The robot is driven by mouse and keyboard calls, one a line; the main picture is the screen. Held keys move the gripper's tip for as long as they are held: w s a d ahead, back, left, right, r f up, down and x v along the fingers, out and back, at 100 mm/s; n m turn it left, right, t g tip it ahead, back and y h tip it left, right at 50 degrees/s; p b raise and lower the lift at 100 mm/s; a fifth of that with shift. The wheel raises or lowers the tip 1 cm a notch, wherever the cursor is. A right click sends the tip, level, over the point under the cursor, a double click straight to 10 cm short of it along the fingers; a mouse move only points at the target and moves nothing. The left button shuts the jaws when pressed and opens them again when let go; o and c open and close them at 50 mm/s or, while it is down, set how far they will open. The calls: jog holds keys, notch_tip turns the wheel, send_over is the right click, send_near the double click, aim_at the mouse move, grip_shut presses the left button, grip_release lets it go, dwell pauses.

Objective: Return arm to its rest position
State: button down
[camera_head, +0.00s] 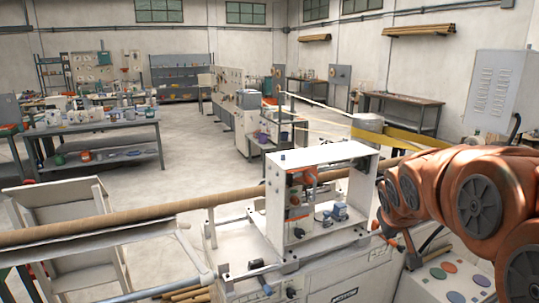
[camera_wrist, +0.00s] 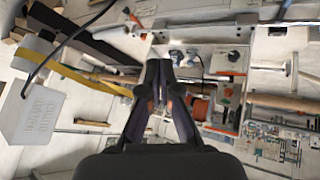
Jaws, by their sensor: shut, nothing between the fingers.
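My orange arm (camera_head: 480,185) is folded at the right side of the head view, beside the white spiral winder (camera_head: 345,153). In the wrist view my gripper (camera_wrist: 158,68) points away from the camera, with its dark fingers together and nothing between them. The winder's open white frame also shows in the wrist view (camera_wrist: 246,60), beyond and to the right of the fingertips. I cannot clearly make out the gripper in the head view, where the arm links cover much of that area.
A long cardboard tube (camera_head: 110,218) runs leftward from the winder. A yellow belt (camera_head: 400,136) stretches behind the arm. A grey cabinet (camera_head: 497,95) stands at the right. A workbench (camera_head: 105,130) with small items stands at the left. Open floor (camera_head: 195,165) lies beyond the tube.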

jog(key=s+a+f+g+y, duration=0.1)
jog(key=s+a+f+g, duration=0.2)
jog(key=s, duration=0.9)
jog(key=s+a+f+g+y, duration=0.1)
jog(key=s+a+f+g, duration=0.2)
jog(key=s, duration=0.9)
jog(key=s+a+f+g+y, duration=0.1)
jog(key=s+a+f, duration=0.3)
jog(key=s, duration=0.8)
jog(key=shift+a+f+m+g, duration=0.3)
jog(key=shift+f+m+g, duration=0.1)
jog(key=shift+f+g, duration=0.45)
